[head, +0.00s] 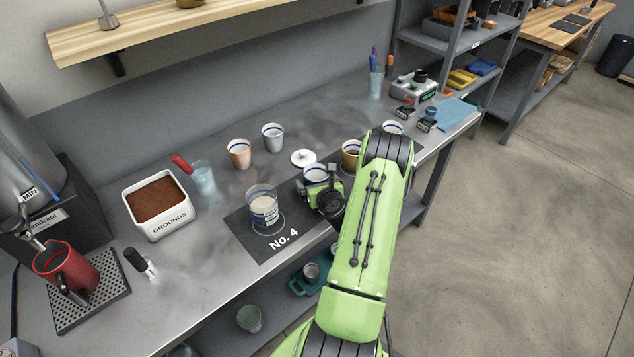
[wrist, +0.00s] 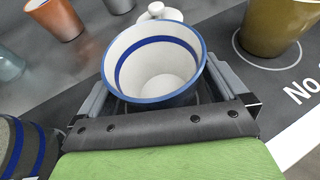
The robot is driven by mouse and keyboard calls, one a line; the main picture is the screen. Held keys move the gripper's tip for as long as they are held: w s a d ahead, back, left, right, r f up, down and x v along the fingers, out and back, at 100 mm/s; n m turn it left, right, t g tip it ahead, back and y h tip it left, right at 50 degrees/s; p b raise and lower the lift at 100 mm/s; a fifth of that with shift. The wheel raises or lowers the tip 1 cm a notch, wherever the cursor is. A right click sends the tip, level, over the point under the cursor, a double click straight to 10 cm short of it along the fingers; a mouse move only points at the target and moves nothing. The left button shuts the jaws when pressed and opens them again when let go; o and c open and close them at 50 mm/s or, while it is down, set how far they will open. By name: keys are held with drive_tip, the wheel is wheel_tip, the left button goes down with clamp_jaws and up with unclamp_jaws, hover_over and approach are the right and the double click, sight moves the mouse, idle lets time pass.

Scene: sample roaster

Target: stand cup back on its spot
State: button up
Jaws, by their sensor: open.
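A white cup with a blue rim and an inner blue band (wrist: 155,65) sits between the fingers of my gripper (wrist: 160,92). It looks empty and upright. The fingers are open on either side of it, and I cannot tell whether they touch it. In the head view, the cup (head: 315,174) shows just beyond my gripper (head: 322,188), above the dark mat strip. My gripper and arm hide its lower part and the spot beneath it.
A blue-banded cup (head: 264,212) stands on the No. 4 spot to the left. An olive-gold cup (head: 350,153) stands close on the right, on a ringed spot (wrist: 270,62). Copper (head: 239,154) and grey (head: 273,138) cups and a white lid (head: 303,158) are behind.

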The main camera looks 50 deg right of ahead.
drive_tip(key=shift+r, duration=0.1)
drive_tip(key=v, duration=1.1)
drive_tip(key=shift+r+b, duration=0.1)
drive_tip(key=shift+b, duration=0.25)
drive_tip(key=shift+s+a+r, duration=0.25)
drive_tip(key=shift+s, duration=0.1)
drive_tip(key=shift+f, duration=0.1)
